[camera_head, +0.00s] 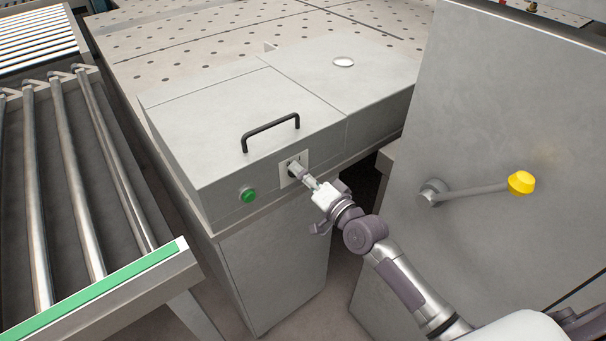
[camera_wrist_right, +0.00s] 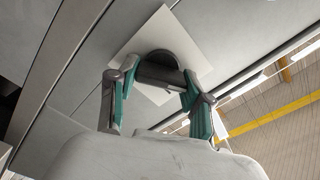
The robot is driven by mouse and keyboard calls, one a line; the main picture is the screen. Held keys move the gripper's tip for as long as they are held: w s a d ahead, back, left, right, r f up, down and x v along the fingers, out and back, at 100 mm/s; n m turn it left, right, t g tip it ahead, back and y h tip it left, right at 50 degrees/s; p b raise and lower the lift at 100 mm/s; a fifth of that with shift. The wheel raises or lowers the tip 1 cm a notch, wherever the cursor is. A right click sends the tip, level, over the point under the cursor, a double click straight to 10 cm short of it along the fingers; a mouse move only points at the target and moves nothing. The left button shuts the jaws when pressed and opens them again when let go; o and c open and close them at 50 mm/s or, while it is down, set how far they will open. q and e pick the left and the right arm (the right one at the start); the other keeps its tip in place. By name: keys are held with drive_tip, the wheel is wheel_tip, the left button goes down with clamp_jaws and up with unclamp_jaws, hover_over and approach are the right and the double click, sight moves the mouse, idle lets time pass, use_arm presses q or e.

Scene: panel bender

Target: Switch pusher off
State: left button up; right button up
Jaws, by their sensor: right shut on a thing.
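The pusher switch is a dark rotary knob (camera_wrist_right: 160,72) on a pale square plate (camera_wrist_right: 152,35), on the front of a grey box (camera_head: 235,170). In the head view the plate (camera_head: 286,179) sits right of a green button (camera_head: 248,195), and the knob is mostly hidden by my gripper. My right gripper (camera_head: 304,174) reaches the plate from the lower right. In the right wrist view its fingers (camera_wrist_right: 155,90) stand either side of the knob and are shut on it. My left gripper is not in view.
A black handle (camera_head: 270,130) stands above the switch on the box. A roller conveyor (camera_head: 90,290) is at the left. At the right, a grey panel carries a lever with a yellow knob (camera_head: 521,182). A perforated table (camera_head: 200,35) lies behind.

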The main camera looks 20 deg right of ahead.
drive_tip(key=shift+f, duration=0.1)
drive_tip(key=o, duration=1.2)
drive_tip(key=shift+c, duration=0.2)
drive_tip(key=v, duration=1.2)
